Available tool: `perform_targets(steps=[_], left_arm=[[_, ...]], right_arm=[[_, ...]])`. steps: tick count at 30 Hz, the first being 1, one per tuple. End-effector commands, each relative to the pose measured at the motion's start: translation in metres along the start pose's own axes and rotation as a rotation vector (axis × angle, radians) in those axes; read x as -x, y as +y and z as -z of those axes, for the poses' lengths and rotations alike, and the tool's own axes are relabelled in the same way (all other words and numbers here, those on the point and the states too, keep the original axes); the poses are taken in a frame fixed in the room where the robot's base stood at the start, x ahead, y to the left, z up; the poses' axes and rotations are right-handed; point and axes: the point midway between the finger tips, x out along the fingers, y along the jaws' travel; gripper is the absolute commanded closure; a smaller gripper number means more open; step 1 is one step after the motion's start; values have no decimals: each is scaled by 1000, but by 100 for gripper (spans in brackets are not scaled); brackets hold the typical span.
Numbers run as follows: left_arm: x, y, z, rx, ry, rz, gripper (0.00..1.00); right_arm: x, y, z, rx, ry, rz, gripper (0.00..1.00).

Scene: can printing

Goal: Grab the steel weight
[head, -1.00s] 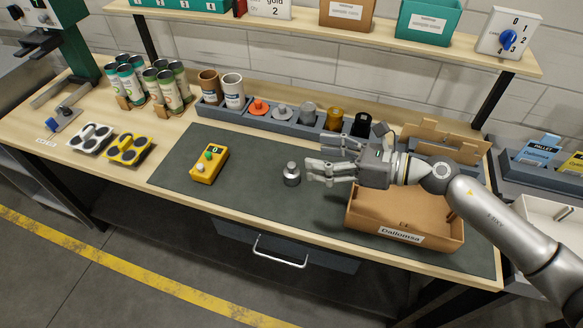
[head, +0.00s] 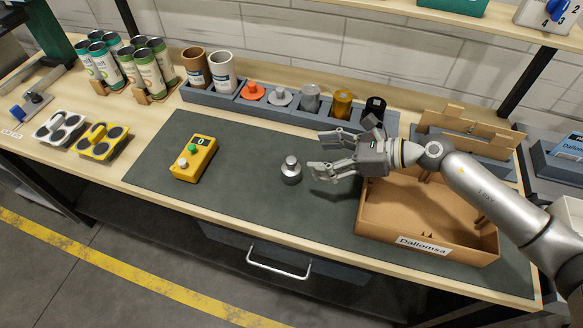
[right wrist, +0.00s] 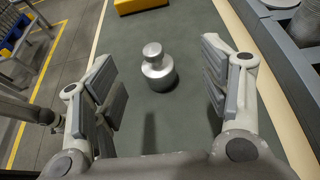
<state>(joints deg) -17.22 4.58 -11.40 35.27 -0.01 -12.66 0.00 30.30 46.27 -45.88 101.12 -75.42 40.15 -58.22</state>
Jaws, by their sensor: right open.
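The steel weight (head: 291,171) is a small silver cylinder with a knob on top. It stands upright on the dark mat (head: 240,205) in the head view. In the right wrist view the weight (right wrist: 158,68) stands ahead of the fingers, near the middle of the space between them. My right gripper (head: 318,154) is open and empty, just to the right of the weight and apart from it; its open fingers also show in the right wrist view (right wrist: 160,90). My left gripper is not in view.
A yellow box with buttons (head: 193,158) lies left of the weight. An open cardboard box labelled Dallomsa (head: 424,245) stands under my right arm. A grey rack (head: 235,107) with cups and coloured pieces runs along the back. The mat around the weight is clear.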

Motion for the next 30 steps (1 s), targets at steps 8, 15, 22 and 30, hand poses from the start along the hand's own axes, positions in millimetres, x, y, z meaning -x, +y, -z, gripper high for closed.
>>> perform_targets(steps=[8, 15, 22, 30], left_arm=[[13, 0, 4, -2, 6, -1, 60], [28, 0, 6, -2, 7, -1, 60], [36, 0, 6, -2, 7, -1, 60], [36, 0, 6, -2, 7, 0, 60]], right_arm=[[-32, 0, -2, -1, -1, 0, 31], [-55, 7, 4, -4, -1, -2, 31], [-82, 8, 9, -2, -2, 0, 31], [-86, 8, 10, 0, -1, 1, 31]])
